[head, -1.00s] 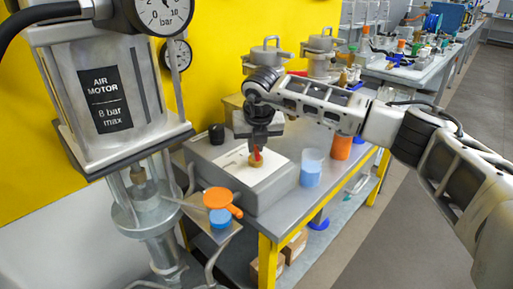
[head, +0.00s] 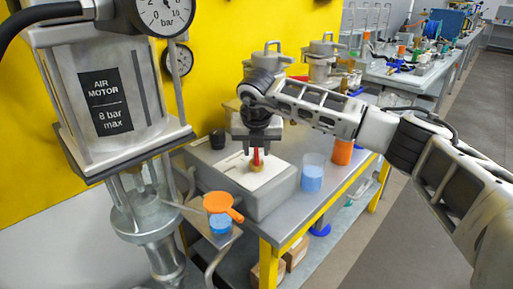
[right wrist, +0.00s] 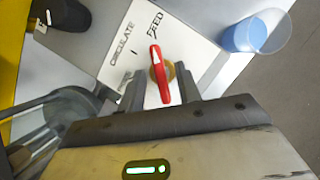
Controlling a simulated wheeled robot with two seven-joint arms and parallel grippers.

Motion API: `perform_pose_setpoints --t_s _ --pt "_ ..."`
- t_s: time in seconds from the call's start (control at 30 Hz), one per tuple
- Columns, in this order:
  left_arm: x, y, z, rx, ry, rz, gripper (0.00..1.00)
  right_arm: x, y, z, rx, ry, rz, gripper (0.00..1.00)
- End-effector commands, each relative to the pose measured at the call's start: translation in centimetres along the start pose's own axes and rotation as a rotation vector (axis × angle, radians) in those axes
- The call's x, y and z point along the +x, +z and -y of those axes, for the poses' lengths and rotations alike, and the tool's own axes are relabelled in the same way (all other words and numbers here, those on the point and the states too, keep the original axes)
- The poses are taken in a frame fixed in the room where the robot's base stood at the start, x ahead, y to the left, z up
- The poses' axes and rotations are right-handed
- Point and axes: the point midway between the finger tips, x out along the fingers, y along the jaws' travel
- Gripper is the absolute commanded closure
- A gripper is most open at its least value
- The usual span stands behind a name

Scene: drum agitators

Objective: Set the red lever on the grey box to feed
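The grey box (head: 270,201) stands on the bench with a white plate (head: 277,174) on top. The red lever (head: 257,157) sits on a brass hub on this plate. In the right wrist view the red lever (right wrist: 155,60) has a white mark, and its upper end points toward the FEED label (right wrist: 154,31). The CIRCULATE label (right wrist: 122,45) is to the left. My right gripper (head: 256,149) is above the lever, its fingers open. In the right wrist view its fingers (right wrist: 159,90) stand on either side of the lever's lower end, with visible gaps. My left gripper is out of view.
A blue-filled clear beaker (head: 312,173) and an orange container (head: 342,151) stand right of the box. A black knob-like object (head: 217,139) is behind it.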

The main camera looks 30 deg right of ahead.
Motion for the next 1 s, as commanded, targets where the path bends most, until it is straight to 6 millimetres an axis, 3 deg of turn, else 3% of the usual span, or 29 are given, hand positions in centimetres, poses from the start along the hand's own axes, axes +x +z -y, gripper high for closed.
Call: perform_pose_setpoints --t_s 0.23,0.37,0.8,1.0 --pt "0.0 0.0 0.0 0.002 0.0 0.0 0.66 0.0 -0.1 0.0 -0.002 -0.001 -0.002 0.66" --pt "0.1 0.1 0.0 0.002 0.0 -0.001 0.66 -1.1 -0.1 0.0 -0.003 0.001 -0.001 0.66" --pt "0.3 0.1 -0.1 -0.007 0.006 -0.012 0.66 -11.1 0.0 0.0 -0.002 0.003 0.004 0.66" --pt "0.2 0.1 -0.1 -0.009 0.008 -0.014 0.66 -14.5 0.0 -0.1 -0.002 0.002 0.001 0.66"
